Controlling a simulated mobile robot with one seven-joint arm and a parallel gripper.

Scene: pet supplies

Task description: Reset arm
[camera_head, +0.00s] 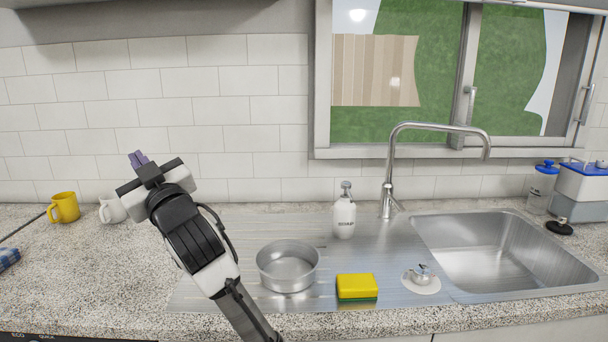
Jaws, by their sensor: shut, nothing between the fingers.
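My gripper (139,159) is at the end of my arm, which reaches up from the bottom middle toward the left. It is raised in front of the white tiled wall, above the counter. Its purple-grey fingertips are together with nothing between them. It appears apart from the mugs and the pot. My wrist partly covers the white mug.
A yellow mug (64,208) and a white mug (112,208) stand at left. A metal pot (287,268), yellow sponge (357,286), soap bottle (344,215) and small metal item (421,275) are on the drainboard. The sink (500,250) is empty beneath the faucet (390,170).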

